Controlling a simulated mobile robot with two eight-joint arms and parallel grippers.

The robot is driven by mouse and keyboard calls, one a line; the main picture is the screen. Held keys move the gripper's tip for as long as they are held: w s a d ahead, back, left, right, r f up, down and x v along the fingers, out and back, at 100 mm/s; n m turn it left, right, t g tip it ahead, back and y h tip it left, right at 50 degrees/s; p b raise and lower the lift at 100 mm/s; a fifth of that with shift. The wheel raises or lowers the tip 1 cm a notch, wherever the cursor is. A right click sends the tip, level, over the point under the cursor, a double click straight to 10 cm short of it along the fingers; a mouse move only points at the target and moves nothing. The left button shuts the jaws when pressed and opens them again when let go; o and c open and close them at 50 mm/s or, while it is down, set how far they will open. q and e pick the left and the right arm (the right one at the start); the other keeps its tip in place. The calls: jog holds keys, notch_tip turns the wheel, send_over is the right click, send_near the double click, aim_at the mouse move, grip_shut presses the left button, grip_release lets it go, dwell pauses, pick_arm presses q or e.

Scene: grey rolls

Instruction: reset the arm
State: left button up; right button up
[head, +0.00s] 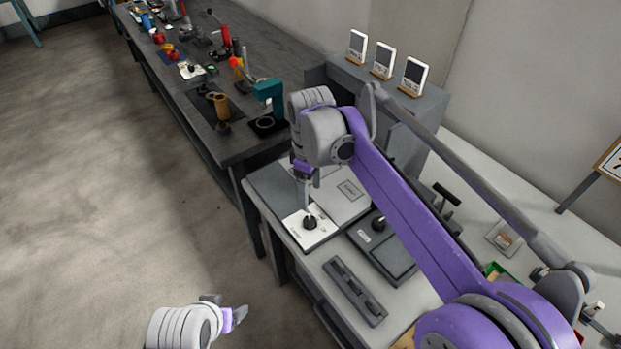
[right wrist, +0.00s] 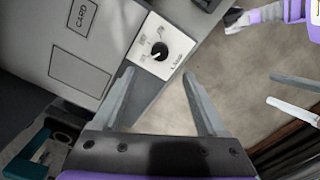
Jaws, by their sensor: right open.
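My right arm reaches across the bench from the lower right of the head view. Its gripper (head: 307,188) points down over a white plate (head: 296,237) with a black knob (head: 310,222). In the right wrist view the gripper's two fingers (right wrist: 160,78) stand wide apart with nothing between them. The black knob (right wrist: 159,50) and its marked white plate (right wrist: 140,60) lie beyond the fingertips, so the jaws are not around the knob. My left gripper (head: 232,313) is low in the head view over the floor; how far its jaws are apart is unclear.
A grey panel marked CARD (right wrist: 75,45) adjoins the knob plate. A dark box with a knob (head: 385,250) and a grey slotted bar (head: 355,290) lie on the bench. A cabinet (head: 350,75) carries three white cards. A long dark table (head: 180,75) holds many items. Open floor lies left.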

jog(key=s+d+f+m+t+p, duration=0.2)
jog(key=s+d+m, duration=0.4)
jog(key=s, duration=0.5)
jog(key=s+d+f+m+t+p, duration=0.2)
jog(key=s+d+m, duration=0.4)
jog(key=s+d, duration=0.5)
jog(key=shift+d+m+t+p, duration=0.3)
jog(key=shift+m+t+p, duration=0.1)
jog(key=shift+t+p, duration=0.4)
jog(key=shift+s, duration=0.1)
